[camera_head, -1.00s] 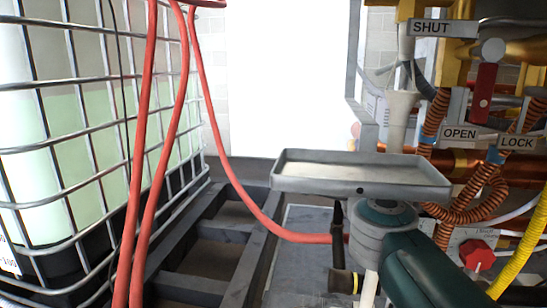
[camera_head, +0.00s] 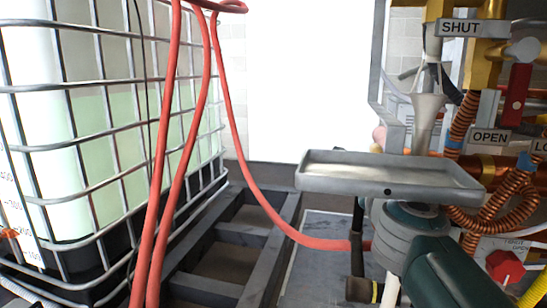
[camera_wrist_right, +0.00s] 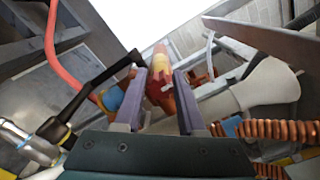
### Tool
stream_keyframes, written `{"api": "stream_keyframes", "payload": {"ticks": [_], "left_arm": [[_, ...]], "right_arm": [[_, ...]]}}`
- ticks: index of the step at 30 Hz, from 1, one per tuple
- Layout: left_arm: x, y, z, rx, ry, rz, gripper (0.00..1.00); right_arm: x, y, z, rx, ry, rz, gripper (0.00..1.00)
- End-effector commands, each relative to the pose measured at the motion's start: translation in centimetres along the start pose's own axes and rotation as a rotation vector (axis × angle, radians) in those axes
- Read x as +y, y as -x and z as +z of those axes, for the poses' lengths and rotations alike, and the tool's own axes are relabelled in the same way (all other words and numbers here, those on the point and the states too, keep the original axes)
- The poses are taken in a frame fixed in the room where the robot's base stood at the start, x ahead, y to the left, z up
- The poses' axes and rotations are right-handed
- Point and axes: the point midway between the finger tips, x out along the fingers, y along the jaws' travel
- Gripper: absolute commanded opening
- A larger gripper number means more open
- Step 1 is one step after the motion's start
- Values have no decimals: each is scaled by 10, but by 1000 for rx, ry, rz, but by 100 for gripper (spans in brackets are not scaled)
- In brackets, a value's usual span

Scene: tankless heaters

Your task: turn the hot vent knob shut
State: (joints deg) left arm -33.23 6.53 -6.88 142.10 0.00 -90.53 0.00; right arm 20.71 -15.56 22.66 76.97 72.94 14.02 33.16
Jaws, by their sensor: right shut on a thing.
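My right arm enters the head view at the lower right, and its gripper is hidden behind a grey tray. In the right wrist view my right gripper (camera_wrist_right: 158,108) is shut on a red-orange knob-like part (camera_wrist_right: 160,88) with a yellow band and pinkish tip. A pinkish tip (camera_head: 379,137) also shows behind the tray in the head view. Another red knob (camera_head: 505,266) sits on a white plate marked SHUT and OPEN at the lower right, with no gripper on it. I cannot read which knob is the hot vent one. My left gripper is not in view.
The grey tray (camera_head: 320,184) stands above my right wrist. A red lever (camera_head: 517,92), SHUT sign (camera_head: 458,29), OPEN sign (camera_head: 489,141) and coiled copper hoses (camera_head: 505,205) crowd the right. Red hoses (camera_head: 167,160) hang before a caged tank (camera_head: 95,85) at left.

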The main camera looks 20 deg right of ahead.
Motion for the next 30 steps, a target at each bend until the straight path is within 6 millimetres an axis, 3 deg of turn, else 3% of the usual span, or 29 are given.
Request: {"api": "stream_keyframes", "payload": {"ticks": [6, 7, 10, 21, 26, 30], "left_arm": [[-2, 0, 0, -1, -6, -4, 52], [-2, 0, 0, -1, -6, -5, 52], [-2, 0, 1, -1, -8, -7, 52], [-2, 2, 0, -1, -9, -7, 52], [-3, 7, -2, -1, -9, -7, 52], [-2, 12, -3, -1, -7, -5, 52]], "right_arm": [[2, 0, -2, 4, 1, 5, 0], [2, 0, -2, 4, 2, 5, 40], [2, 0, -2, 4, 2, 4, 52], [0, 0, 0, 1, 62, 2, 52], [-1, 0, 0, 1, 290, 1, 52], [0, 0, 0, 1, 568, 1, 52]]}}
